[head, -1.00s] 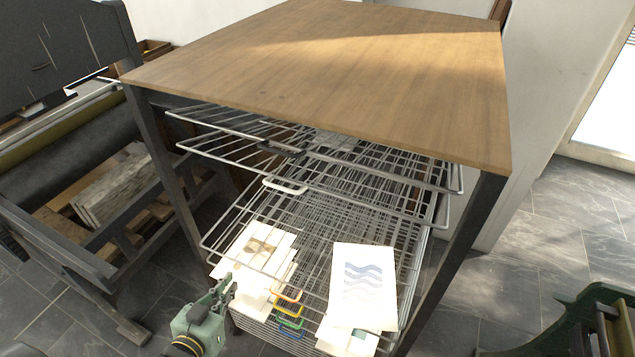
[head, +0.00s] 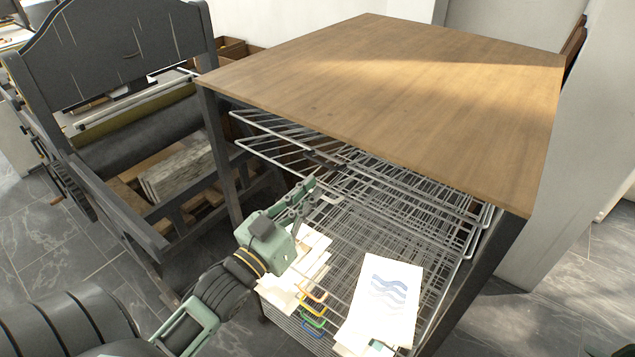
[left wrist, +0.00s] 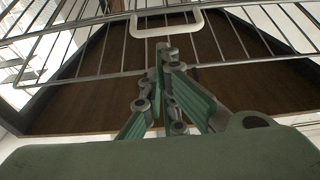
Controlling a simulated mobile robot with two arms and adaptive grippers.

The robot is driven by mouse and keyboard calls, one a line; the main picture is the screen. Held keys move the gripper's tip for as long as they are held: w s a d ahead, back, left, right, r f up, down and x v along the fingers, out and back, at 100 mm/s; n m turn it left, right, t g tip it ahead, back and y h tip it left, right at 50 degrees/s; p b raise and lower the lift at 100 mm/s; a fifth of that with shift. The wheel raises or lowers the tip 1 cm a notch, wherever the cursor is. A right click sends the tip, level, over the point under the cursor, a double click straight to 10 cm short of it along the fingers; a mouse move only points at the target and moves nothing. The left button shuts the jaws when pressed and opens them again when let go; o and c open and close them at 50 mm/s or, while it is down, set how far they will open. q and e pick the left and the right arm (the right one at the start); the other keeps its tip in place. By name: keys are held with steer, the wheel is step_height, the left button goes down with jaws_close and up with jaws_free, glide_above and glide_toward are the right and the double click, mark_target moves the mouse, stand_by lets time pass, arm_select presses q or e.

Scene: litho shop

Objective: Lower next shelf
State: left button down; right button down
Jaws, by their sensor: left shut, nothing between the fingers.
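A drying rack with wire shelves stands under a wooden top (head: 400,90). Two upper wire shelves (head: 390,185) are tilted up inside the frame. Lower shelves lie flat in a stack, with printed sheets on them, one with blue waves (head: 388,290). My left gripper (head: 308,187) is shut and empty at the rack's front left, in front of the wires. In the left wrist view its fingers (left wrist: 163,62) point up toward a wire shelf with a pale handle (left wrist: 166,22); they look apart from it. My right gripper is not in view.
Coloured handles (head: 313,308) show on the lower stack's front edge. A dark press (head: 110,110) with a roller stands to the left. Dark rack posts (head: 222,160) flank the opening. A wall is behind, and tiled floor shows at right.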

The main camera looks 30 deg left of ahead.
arm_select(q)
steer(key=shift+w+d+r, duration=0.1)
steer(key=shift+w+r, duration=0.05)
steer(key=shift+w, duration=1.05)
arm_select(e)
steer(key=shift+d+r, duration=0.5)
